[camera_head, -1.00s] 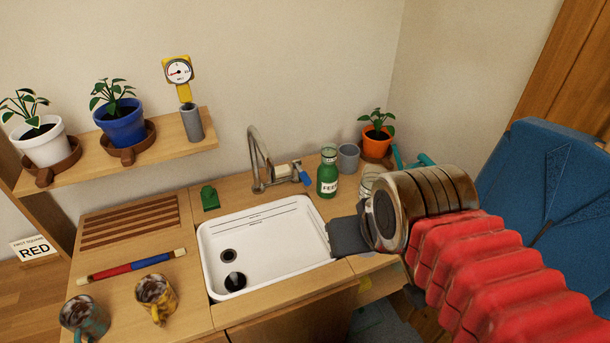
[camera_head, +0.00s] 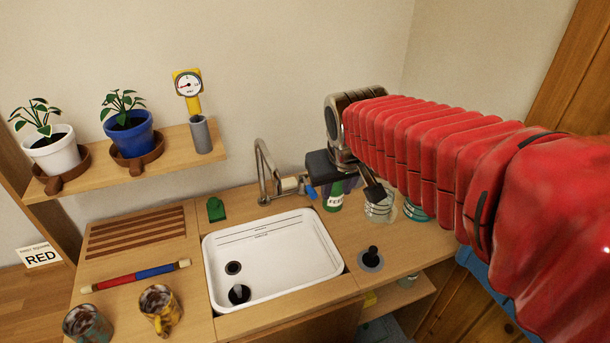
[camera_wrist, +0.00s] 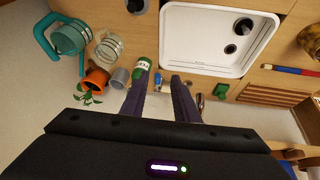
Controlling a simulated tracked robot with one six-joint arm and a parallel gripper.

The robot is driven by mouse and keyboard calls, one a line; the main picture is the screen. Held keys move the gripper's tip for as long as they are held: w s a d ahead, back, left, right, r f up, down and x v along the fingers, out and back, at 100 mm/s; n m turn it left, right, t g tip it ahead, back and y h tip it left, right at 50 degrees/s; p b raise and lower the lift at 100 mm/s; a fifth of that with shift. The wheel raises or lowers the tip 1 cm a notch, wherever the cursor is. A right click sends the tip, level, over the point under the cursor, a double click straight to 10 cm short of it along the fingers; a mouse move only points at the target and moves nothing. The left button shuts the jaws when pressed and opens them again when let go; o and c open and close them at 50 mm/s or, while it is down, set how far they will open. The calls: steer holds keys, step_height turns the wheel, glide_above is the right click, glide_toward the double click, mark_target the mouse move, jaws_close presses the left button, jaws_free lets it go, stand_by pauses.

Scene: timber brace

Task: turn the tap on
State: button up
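The tap (camera_head: 263,172) stands behind the white sink (camera_head: 211,266), with a metal spout and a blue lever (camera_head: 311,192) on its right side. My gripper (camera_wrist: 158,80) is open, its two dark fingers spread apart with nothing clearly held. In the head view its dark body is just right of the tap and above the green bottle (camera_head: 334,198), partly hiding it. In the wrist view the fingers point toward the counter behind the sink, and the green bottle (camera_wrist: 143,72) is by the left fingertip. Whether a finger touches the lever cannot be told.
A glass jar (camera_wrist: 108,46), a grey cup (camera_wrist: 120,77) and an orange plant pot (camera_wrist: 96,79) crowd the counter beside my fingers. A green block (camera_head: 216,209) is left of the tap. A shelf (camera_head: 180,150) holds potted plants and a gauge (camera_head: 187,84).

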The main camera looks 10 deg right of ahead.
steer(key=w+f, duration=0.3)
steer(key=w, duration=0.6)
steer(key=n, duration=0.1)
glide_toward(311, 190)
steer(key=v, duration=0.5)
steer(key=shift+w+a+r, duration=0.1)
steer(key=shift+w+a, duration=0.1)
steer(key=x, duration=1.3)
steer(key=shift+d+f, duration=0.25)
steer(key=shift+f, duration=0.2)
steer(key=shift+c, duration=0.7)
jaws_close()
